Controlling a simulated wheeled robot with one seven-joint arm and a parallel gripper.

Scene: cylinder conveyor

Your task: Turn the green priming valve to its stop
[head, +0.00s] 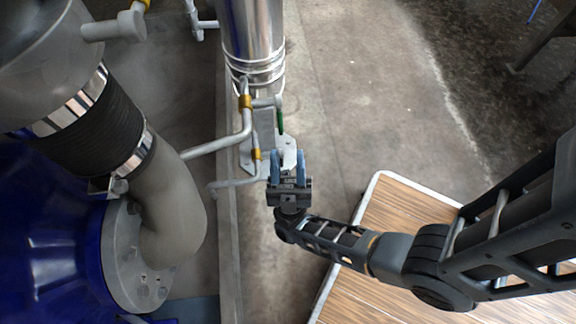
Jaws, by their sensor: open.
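The green priming valve handle (281,121) shows as a thin green lever. It sits on the grey pipework at the foot of the upright metal cylinder (252,30). My gripper (287,158) is open, with two blue fingers apart and pointing up the picture. The fingertips are just below the green handle in the picture and appear apart from it. I cannot tell the height gap between them.
A grey pipe (215,144) with brass fittings (245,101) runs left of the valve. A big blue machine (50,240) with a thick grey elbow pipe (172,215) fills the left. A wood-topped platform (398,205) is at lower right. Concrete floor (350,90) right of the valve is clear.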

